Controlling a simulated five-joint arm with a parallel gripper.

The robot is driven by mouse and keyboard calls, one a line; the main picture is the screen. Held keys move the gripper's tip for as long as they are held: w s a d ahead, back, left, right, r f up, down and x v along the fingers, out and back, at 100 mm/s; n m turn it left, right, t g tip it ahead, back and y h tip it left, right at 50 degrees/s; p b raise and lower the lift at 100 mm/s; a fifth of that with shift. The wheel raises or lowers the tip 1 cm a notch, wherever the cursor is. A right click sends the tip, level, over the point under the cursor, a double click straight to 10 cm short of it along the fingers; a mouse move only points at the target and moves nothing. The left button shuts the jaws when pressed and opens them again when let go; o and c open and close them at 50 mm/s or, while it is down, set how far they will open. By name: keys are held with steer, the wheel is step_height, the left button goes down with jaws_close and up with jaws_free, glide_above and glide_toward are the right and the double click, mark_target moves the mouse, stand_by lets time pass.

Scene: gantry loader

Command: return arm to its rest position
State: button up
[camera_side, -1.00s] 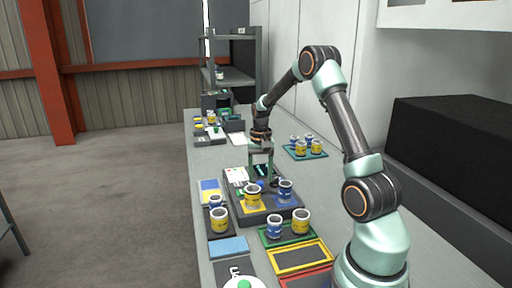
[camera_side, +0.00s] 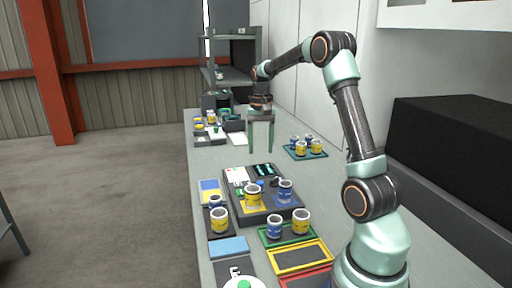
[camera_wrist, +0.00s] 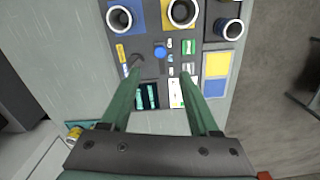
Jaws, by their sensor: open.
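My gripper (camera_side: 260,146) hangs over the bench, past the far end of the dark control panel (camera_side: 239,212) in the side view. Its two green fingers point down, spread apart, with nothing between them. In the wrist view the fingers of my gripper (camera_wrist: 160,80) reach toward the panel's screen and switches, clearly apart and empty. My arm is raised and stretched away from its base along the bench.
A yellow cup (camera_side: 253,196) and a blue cup (camera_side: 285,191) stand on the panel. A teal tray (camera_side: 291,154) with several cups lies right of my gripper. A green-edged tray (camera_side: 264,239) holds two cups nearer. A dark shelf (camera_side: 230,76) stands at the back.

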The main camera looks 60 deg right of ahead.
steer(key=s+a+r+n+t, duration=0.1)
steer(key=a+r+n, duration=0.25)
steer(key=a, duration=0.45)
steer(key=s+a+r+n+t, duration=0.15)
steer(key=a+r, duration=0.25)
steer(key=a, duration=0.4)
steer(key=s+a+n+t, duration=0.1)
steer(key=s+a+n, duration=0.2)
steer(key=a, duration=0.2)
steer(key=s+a+f+n+t, duration=0.1)
steer(key=s+a+n+t, duration=0.1)
steer(key=a, duration=0.4)
steer(key=shift+s+a+f+n, duration=0.2)
steer(key=shift+s+a+n, duration=0.1)
steer(key=shift+s+n, duration=0.45)
steer(key=shift+s, duration=0.1)
